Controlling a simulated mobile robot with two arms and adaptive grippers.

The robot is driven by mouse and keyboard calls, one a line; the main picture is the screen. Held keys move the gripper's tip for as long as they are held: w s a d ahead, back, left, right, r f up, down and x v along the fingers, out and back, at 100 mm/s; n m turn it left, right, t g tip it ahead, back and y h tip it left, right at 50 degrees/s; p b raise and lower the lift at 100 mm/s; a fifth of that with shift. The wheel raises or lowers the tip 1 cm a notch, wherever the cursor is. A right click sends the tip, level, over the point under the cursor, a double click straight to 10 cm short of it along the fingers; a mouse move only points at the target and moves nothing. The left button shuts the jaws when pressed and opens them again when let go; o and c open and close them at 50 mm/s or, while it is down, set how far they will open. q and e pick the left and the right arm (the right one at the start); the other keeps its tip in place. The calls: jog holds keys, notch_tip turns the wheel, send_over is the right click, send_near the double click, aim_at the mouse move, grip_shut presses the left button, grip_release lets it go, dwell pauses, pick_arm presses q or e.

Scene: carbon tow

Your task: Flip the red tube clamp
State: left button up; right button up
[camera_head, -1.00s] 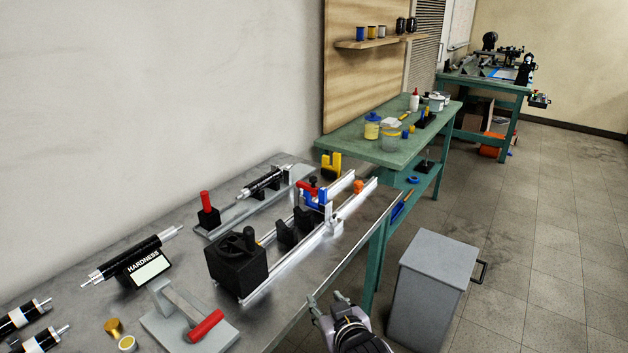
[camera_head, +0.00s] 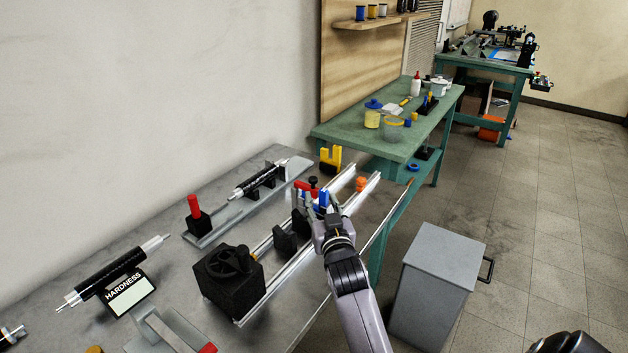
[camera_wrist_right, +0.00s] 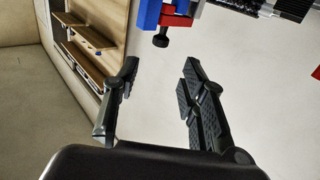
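The red tube clamp (camera_head: 304,185) sits at the blue holder (camera_head: 323,199) on the rail rig, partly hidden by my right gripper. A black knob (camera_head: 312,181) shows on it. In the right wrist view the red clamp (camera_wrist_right: 180,17), the blue part (camera_wrist_right: 149,13) and the black knob (camera_wrist_right: 161,41) are at the top, beyond the fingertips. My right gripper (camera_head: 317,214) is beside the clamp's near side. In the right wrist view this gripper (camera_wrist_right: 160,66) is open, with nothing between its fingers. My left gripper is not in view.
Silver rails (camera_head: 280,277), black supports (camera_head: 285,242) and a black block with a handwheel (camera_head: 228,272) surround the near side. A yellow fork (camera_head: 330,158) stands behind. A grey cabinet (camera_head: 437,285) stands on the floor to the right.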

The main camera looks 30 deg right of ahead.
aim_at(314, 181)
jog(key=x, duration=0.9)
jog(key=shift+w+d, duration=0.2)
jog(key=shift+w, duration=0.15)
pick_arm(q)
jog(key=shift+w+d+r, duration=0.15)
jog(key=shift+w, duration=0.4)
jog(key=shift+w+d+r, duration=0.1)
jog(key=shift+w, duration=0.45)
pick_arm(e)
grip_shut()
